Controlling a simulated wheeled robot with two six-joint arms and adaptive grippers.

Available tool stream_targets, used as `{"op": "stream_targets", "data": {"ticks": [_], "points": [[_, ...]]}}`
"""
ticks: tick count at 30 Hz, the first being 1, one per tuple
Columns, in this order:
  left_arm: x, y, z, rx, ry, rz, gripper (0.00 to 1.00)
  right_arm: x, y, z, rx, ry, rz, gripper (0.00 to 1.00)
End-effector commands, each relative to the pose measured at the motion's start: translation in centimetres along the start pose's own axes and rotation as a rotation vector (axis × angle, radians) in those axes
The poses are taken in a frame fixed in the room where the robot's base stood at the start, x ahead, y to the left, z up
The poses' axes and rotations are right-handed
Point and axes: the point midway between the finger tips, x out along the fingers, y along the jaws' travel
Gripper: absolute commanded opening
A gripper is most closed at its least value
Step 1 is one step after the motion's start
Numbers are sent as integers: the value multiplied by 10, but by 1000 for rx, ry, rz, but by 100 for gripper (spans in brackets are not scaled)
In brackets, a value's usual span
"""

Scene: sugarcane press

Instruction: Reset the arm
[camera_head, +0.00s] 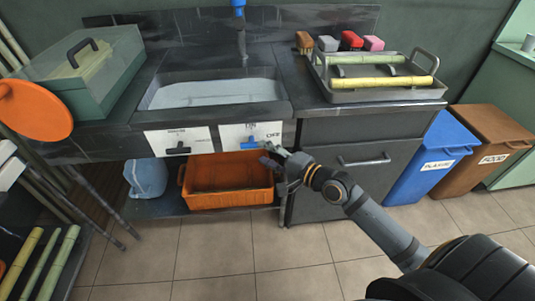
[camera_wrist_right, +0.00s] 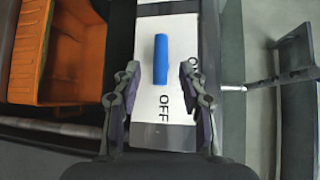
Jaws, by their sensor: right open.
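My right gripper (camera_head: 273,158) is in front of the white switch panel (camera_head: 236,136) under the sink counter. In the right wrist view my right gripper (camera_wrist_right: 161,90) is open, with its two fingers either side of the blue switch handle (camera_wrist_right: 160,62). The fingers look apart from the handle, and nothing is held. The handle lies lengthwise on the panel, with the word OFF below it and part of another word to its right. My left gripper is not in view.
An orange crate (camera_head: 228,183) stands on the shelf below the sink (camera_head: 215,93), close to my right gripper. A drawer cabinet (camera_head: 345,165) is right of it. Blue (camera_head: 432,155) and brown (camera_head: 493,148) bins stand further right. Open tiled floor (camera_head: 215,250) lies in front.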

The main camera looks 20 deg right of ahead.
Motion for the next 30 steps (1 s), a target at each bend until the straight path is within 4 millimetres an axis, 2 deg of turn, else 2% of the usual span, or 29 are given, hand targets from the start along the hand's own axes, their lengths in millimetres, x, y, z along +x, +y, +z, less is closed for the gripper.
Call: {"op": "stream_targets", "data": {"ticks": [15,17,20,23,24,27,30], "points": [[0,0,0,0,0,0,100,-2,0,1,0,-1,-1,42],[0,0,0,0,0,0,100,-2,5,0,-17,2,14,42],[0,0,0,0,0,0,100,-4,41,-1,-142,17,116,42],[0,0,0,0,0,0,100,-17,113,-2,-388,10,336,42],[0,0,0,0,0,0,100,-26,144,-2,-494,-11,442,42],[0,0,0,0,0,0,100,-56,211,2,-716,-100,681,42],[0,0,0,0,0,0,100,-88,261,8,-869,-223,877,42]]}}
